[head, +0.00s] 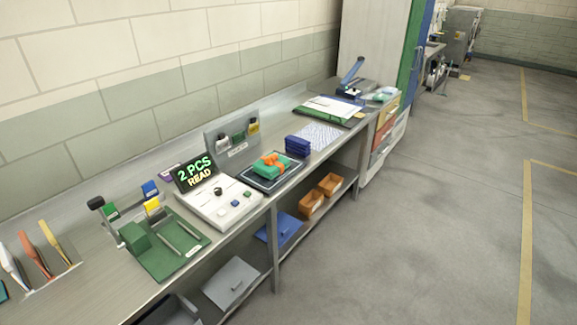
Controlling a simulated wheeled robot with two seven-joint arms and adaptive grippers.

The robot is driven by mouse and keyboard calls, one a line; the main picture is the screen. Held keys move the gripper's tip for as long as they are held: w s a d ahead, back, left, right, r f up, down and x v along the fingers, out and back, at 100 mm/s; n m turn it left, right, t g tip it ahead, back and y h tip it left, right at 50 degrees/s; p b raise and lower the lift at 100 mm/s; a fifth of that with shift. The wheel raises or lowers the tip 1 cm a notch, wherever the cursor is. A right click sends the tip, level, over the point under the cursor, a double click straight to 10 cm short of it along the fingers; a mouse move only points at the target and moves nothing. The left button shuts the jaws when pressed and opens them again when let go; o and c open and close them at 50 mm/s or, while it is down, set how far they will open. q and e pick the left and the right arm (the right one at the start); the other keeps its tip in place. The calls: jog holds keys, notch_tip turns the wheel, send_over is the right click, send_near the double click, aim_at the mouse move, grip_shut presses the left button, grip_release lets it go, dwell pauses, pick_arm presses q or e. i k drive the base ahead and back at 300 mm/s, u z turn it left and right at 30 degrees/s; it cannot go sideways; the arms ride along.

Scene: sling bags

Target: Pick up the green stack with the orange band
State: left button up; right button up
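The green stack with the orange band (266,171) lies on a dark flat tray (254,183) on the metal workbench. The orange band crosses its top and looks bunched there. It stands right of a white console, with nothing covering it. Neither of my grippers is in view.
A dark blue stack (298,146) sits just behind the green one, near the bench's front edge. The white console (222,206) has a display reading "2 PCS READ". A green fixture board (165,262) lies nearer. Orange bins (311,205) sit on the lower shelf. The floor (420,240) at right is clear.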

aim_at(269, 166)
jog(key=z, duration=0.3)
jog(key=i, duration=1.3)
jog(key=u, duration=0.7)
jog(key=i, duration=0.65)
jog(key=u, duration=0.45)
